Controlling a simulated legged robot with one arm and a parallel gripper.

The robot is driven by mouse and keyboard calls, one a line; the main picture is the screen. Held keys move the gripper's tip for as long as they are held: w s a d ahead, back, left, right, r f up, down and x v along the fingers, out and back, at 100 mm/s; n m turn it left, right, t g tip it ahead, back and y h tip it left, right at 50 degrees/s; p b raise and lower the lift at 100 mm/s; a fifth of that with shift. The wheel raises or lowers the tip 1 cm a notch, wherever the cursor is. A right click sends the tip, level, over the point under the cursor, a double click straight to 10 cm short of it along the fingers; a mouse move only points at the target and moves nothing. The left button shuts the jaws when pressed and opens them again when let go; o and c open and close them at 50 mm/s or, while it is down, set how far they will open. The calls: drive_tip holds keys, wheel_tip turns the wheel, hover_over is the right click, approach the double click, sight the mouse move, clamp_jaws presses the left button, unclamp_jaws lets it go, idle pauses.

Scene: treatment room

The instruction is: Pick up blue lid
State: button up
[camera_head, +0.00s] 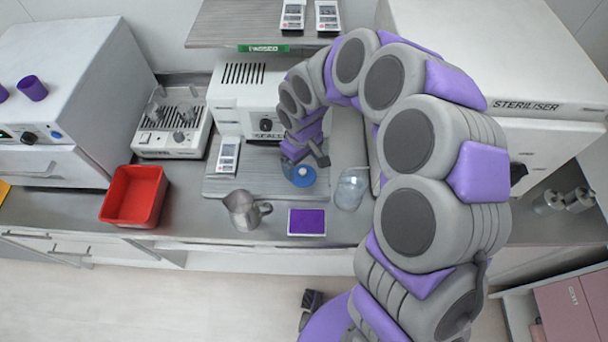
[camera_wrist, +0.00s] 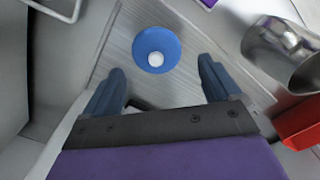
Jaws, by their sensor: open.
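The blue lid (camera_head: 303,177) is round with a pale knob at its centre. It lies on the grey ribbed board on the counter. In the wrist view the blue lid (camera_wrist: 157,50) is just ahead of my gripper (camera_wrist: 162,82), roughly centred between the two fingertips. The fingers are spread apart with nothing between them. In the head view my gripper (camera_head: 306,160) is at the lid's back edge, and the arm hides part of the area behind it. I cannot tell the exact height of the fingers above the lid.
A metal jug (camera_head: 243,210), a purple square pad (camera_head: 306,222) and a clear glass vessel (camera_head: 351,188) stand near the lid. A red bin (camera_head: 133,196) is further left. The sealer (camera_head: 245,95) stands behind. Bare counter lies between bin and jug.

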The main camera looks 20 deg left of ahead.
sight(303, 172)
drive_tip(key=shift+a+f, duration=0.55)
drive_tip(key=shift+a, duration=0.15)
drive_tip(key=f, duration=0.1)
drive_tip(key=d+f+b, duration=0.1)
drive_tip(key=f, duration=0.1)
drive_tip(key=w+d+f, duration=0.1)
drive_tip(key=shift+d+f, duration=0.15)
drive_tip(key=shift+f, duration=0.2)
drive_tip(key=shift+a, duration=0.8)
drive_tip(key=shift+a+f, duration=0.1)
drive_tip(key=shift+a, duration=0.15)
drive_tip(key=c, duration=0.3)
drive_tip(key=shift+d, duration=0.85)
drive_tip(key=c, duration=0.6)
drive_tip(key=shift+s+a, duration=0.1)
drive_tip(key=c, duration=0.3)
drive_tip(key=shift+a, duration=0.2)
drive_tip(key=shift+c, duration=0.3)
